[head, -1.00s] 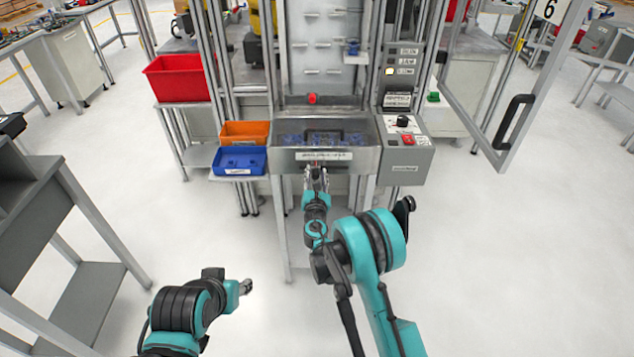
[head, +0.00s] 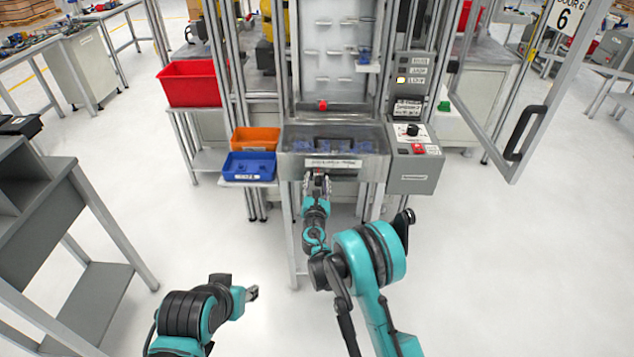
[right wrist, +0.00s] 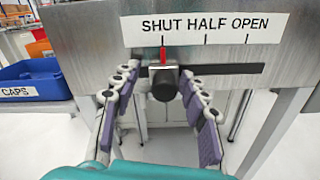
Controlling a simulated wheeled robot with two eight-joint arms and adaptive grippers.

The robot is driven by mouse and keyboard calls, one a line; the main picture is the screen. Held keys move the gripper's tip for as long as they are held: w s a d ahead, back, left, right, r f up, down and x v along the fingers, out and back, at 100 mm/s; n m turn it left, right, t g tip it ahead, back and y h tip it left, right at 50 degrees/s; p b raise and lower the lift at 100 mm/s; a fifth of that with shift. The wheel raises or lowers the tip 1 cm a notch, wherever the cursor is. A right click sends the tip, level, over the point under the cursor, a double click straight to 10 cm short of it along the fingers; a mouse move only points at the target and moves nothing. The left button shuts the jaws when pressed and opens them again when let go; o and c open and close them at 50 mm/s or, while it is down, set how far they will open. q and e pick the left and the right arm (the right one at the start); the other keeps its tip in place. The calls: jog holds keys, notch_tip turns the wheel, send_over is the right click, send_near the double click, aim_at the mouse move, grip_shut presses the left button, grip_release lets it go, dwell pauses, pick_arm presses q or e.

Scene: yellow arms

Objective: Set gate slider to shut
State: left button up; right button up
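The gate slider is a dark round knob (right wrist: 164,84) with a red pointer (right wrist: 163,57) in a black slot on a steel tray front (right wrist: 90,35). The pointer lines up with the tick under SHUT on the white label (right wrist: 205,28); the label also shows in the head view (head: 333,162). My right gripper (right wrist: 158,76) is open, its purple-padded fingers on either side of the knob. The right finger is close to the knob; contact is unclear. The right gripper (head: 318,180) hides the knob in the head view. My left gripper (head: 252,293) is low, away from the station; its finger opening is unclear.
Blue (head: 248,167) and orange (head: 255,140) bins stand left of the tray. A control box (head: 414,160) with a black knob and red switch is at its right. An open door with a black handle (head: 523,133) stands further right. The floor in front is clear.

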jog(key=s, duration=0.7)
jog(key=shift+s, duration=0.3)
